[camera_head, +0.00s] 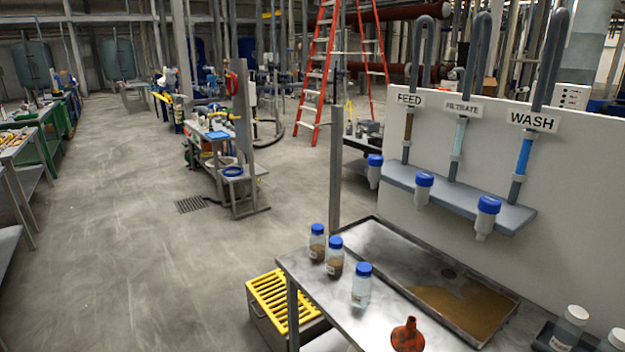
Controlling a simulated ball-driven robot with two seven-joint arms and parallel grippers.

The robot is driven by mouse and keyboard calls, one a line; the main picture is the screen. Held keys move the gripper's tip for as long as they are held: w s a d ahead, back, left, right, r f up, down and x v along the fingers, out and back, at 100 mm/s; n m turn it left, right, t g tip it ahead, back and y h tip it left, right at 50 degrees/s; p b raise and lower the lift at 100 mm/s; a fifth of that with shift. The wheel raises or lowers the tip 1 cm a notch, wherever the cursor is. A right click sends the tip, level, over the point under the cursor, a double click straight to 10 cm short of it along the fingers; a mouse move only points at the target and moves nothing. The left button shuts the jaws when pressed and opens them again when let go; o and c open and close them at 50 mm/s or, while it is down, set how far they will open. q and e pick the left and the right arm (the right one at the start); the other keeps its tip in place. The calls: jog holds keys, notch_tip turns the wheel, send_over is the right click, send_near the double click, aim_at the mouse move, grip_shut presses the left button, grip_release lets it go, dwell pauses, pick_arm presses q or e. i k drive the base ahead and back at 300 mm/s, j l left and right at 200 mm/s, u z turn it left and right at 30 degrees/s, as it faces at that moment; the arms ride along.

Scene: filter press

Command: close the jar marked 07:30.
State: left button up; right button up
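Three clear jars stand upright in a row along the left side of the metal table (315,290). The far jar (317,247) and the middle jar (334,262) hold brown matter. The near jar (361,292) looks clear or pale. Each has a blue lid on top; I cannot tell how tight the lids are. The jars bear small white labels, too small to read, so I cannot tell which is marked 07:30. Neither of my grippers is in view.
A shallow metal tray (379,242) with brown wet matter lies behind the jars. A red funnel (407,337) stands at the front. White-capped bottles (569,328) stand at the right. Blue-topped taps (486,215) hang below the FEED, FILTRATE and WASH pipes. A yellow grating (279,297) lies left of the table.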

aim_at(361, 289)
jog(key=z, duration=1)
jog(key=i+j+z, duration=0.1)
jog(key=j+z, duration=1.2)
jog(key=k+j, duration=0.1)
jog(key=j, duration=0.35)
jog(key=j+z, duration=0.1)
jog(key=j, duration=0.35)
jog(key=k+j, duration=0.15)
jog(key=j, duration=0.3)
jog(key=k+j+z, duration=0.1)
jog(key=j, duration=0.35)
